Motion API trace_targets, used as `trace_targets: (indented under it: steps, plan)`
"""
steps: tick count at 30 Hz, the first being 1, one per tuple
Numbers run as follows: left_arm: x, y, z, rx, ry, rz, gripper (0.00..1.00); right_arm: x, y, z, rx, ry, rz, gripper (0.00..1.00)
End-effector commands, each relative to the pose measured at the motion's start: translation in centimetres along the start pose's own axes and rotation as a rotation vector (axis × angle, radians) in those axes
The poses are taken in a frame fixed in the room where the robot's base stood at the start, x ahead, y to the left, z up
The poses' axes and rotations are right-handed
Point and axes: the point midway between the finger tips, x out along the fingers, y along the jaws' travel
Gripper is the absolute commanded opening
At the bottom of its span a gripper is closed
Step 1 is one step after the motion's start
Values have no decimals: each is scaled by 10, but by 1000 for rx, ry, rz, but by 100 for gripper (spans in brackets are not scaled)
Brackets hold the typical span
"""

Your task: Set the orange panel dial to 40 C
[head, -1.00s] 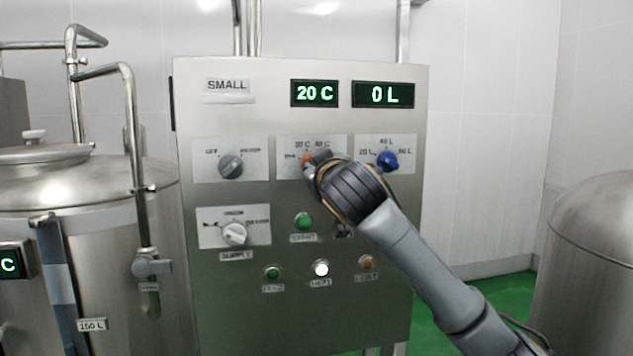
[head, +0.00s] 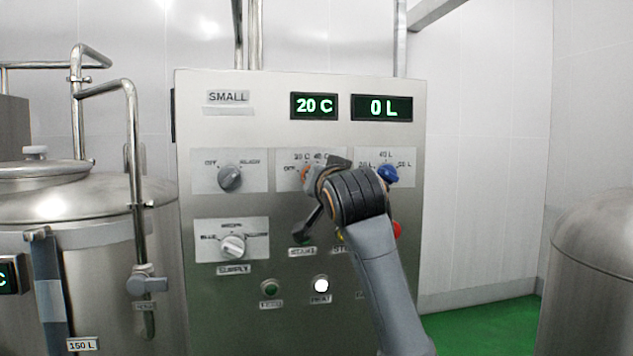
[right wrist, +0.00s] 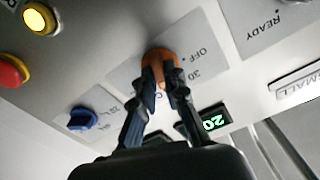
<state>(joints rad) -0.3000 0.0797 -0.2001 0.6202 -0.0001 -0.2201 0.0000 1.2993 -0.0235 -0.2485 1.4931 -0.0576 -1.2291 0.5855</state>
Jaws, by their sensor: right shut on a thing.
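The orange dial (head: 305,172) is on the upper middle plate of the steel panel, partly covered by my right gripper in the head view. In the right wrist view the orange dial (right wrist: 158,54) sits between the fingertips of my right gripper (right wrist: 162,80), which is shut on it. My right gripper (head: 316,178) also shows in the head view, its arm rising from below. The OFF, 20 C and 40 C marks are partly visible; the dial's pointer is hidden. The green temperature display (head: 314,106) reads 20 C. My left gripper is not in view.
A blue dial (head: 387,174) is close to the right of my gripper. A grey dial (head: 230,178) and a white supply dial (head: 234,246) are to the left. A red button (right wrist: 12,72) and a lit yellow one (right wrist: 38,18) are nearby. Steel tanks flank the panel.

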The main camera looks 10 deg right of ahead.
Motion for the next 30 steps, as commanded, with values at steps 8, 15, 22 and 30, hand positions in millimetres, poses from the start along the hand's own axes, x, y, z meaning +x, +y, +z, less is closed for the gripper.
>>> trace_targets:
  steps: [8, 15, 22, 30]
  plan:
    - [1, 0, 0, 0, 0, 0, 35, 0, 0, -1, 57, 2, -1, 0]
    - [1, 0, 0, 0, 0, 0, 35, 0, 0, -1, 61, 3, -1, 0]
    - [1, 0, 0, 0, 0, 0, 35, 0, 0, -2, 61, 4, -1, 24]
    - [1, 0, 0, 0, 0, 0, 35, 0, 0, -1, 60, 2, -1, 35]
